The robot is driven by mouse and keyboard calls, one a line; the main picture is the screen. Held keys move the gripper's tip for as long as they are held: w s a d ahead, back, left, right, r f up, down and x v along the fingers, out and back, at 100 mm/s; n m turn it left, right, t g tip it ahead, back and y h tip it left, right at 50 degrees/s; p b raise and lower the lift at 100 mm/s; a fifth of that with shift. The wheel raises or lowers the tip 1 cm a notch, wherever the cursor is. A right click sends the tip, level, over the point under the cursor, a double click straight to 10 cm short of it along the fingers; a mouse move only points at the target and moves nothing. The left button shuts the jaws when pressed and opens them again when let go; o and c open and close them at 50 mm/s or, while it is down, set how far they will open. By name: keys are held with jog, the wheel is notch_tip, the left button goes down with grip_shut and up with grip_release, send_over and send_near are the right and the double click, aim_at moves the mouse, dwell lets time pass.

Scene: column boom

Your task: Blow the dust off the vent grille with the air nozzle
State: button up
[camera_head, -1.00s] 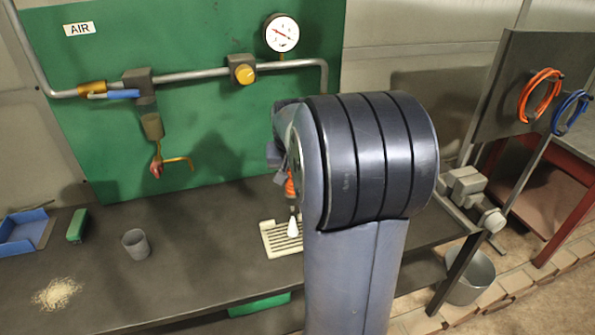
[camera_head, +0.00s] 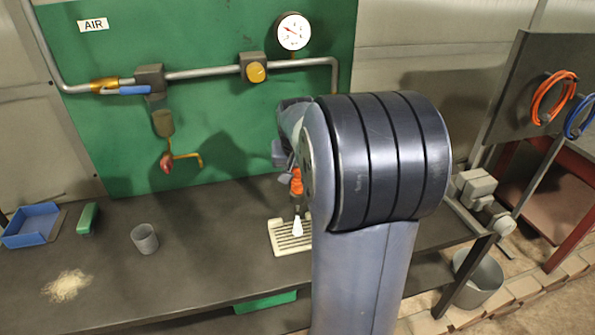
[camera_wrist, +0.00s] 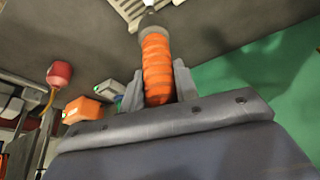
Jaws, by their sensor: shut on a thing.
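The air nozzle (camera_head: 297,186) has an orange ribbed grip and a white tip. My gripper (camera_wrist: 158,82) is shut on its orange grip, with a grey finger on each side in the wrist view; in the head view my arm partly hides it. The nozzle points down. The vent grille (camera_head: 284,245) is a cream slotted plate lying on the dark bench, partly hidden by my arm. The white tip appears just over the grille; the exact gap cannot be told. The grille also shows at the top of the wrist view (camera_wrist: 122,8). Dust on it is too small to tell.
A grey cup (camera_head: 145,239), a pale pile of crumbs (camera_head: 66,285), a green block (camera_head: 87,219) and a blue tray (camera_head: 32,226) lie on the left of the bench. A pipe with a yellow knob (camera_head: 256,72) and gauge (camera_head: 293,31) runs along the green panel. A bucket (camera_head: 481,282) stands at right.

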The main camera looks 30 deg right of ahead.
jog(key=shift+w+a, duration=0.2)
jog(key=shift+a, duration=0.5)
jog(key=shift+w+a, duration=0.25)
jog(key=shift+a, duration=0.5)
jog(key=shift+w+a, duration=0.2)
jog(key=shift+a, duration=0.5)
jog(key=shift+r, duration=0.1)
notch_tip(320, 180, up, 6)
jog(key=p, duration=0.4)
jog(key=shift+w+f, duration=0.1)
jog(key=shift+f, duration=0.1)
